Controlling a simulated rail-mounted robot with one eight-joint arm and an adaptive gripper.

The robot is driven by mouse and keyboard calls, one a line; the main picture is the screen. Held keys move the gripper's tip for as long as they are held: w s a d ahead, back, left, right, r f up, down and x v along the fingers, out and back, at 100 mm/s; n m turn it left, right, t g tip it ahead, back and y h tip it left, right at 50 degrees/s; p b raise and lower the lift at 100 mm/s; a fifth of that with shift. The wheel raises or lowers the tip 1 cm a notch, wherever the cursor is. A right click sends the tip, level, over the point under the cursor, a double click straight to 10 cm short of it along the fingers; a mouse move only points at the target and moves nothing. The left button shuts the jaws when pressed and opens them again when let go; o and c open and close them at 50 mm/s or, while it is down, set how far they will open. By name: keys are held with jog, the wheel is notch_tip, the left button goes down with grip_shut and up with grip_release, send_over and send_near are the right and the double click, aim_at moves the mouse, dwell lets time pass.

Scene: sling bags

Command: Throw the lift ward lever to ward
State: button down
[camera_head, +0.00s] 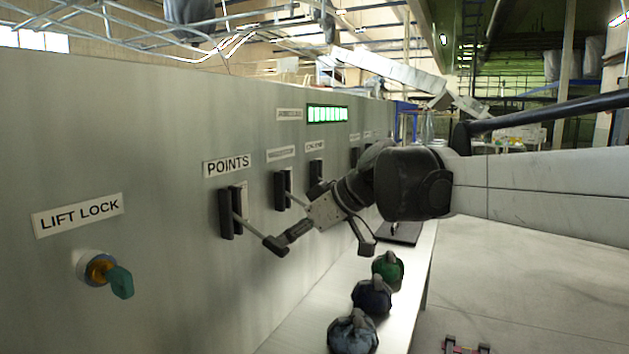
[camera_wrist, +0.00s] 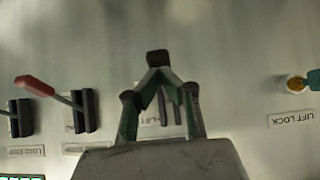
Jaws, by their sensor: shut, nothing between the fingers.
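The panel has a row of levers, but I cannot read a lift ward label on any of them. The POINTS lever (camera_head: 243,220) is nearest; its thin rod slants down towards my gripper's tip. My gripper (camera_head: 276,244) is shut and empty, in front of the panel, low and to the right of the POINTS slot. Its closed fingertips also show in the wrist view (camera_wrist: 158,57), over a slot and a partly hidden label. I cannot tell whether the tip touches the rod. A second lever (camera_head: 281,190) stands farther along.
A teal key (camera_head: 121,282) sits in the LIFT LOCK at left. In the wrist view a red-handled lever (camera_wrist: 36,86) sticks out at left. Several small bags (camera_head: 352,332) stand on the ledge below. A green display (camera_head: 327,114) is above.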

jog(key=shift+a+f, duration=0.1)
jog(key=shift+f, duration=0.25)
jog(key=shift+f, duration=0.1)
dwell(0.3)
jog(key=p+v, duration=0.2)
jog(key=v, duration=1.1)
jog(key=shift+r, duration=0.65)
